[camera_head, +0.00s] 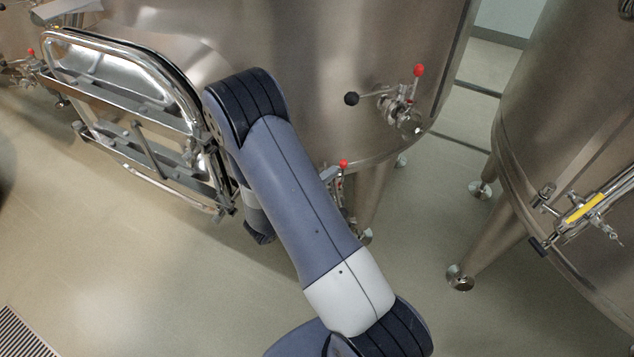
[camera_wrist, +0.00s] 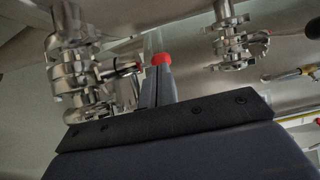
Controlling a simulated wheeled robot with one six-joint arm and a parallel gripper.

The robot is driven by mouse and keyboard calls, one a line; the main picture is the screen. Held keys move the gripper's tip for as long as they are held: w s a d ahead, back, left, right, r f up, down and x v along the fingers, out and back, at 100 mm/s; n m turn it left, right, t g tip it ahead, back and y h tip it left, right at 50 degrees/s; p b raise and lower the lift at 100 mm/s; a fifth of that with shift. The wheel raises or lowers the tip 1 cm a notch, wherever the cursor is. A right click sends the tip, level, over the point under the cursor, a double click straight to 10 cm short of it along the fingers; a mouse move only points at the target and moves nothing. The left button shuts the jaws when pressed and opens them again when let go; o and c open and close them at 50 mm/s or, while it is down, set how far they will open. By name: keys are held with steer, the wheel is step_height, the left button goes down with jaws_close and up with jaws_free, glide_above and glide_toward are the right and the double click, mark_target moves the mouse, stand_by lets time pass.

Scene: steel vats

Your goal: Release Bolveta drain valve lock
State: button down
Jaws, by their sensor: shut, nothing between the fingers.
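The drain valve is low under the middle steel vat, with its red knob (camera_head: 343,163) showing just right of my arm in the head view. In the wrist view, the steel valve body (camera_wrist: 72,75) is at the left. A red knob (camera_wrist: 161,59) shows right at the tips of my gripper (camera_wrist: 158,70). The gripper's two grey fingers are closed together with nothing between them. I cannot tell whether the tips touch the knob.
Another vat (camera_head: 570,110) with a yellow handle (camera_head: 586,208) stands right. Floor in front is clear.

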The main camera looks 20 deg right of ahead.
steer(key=shift+w+d, duration=0.25)
steer(key=shift+d, duration=0.45)
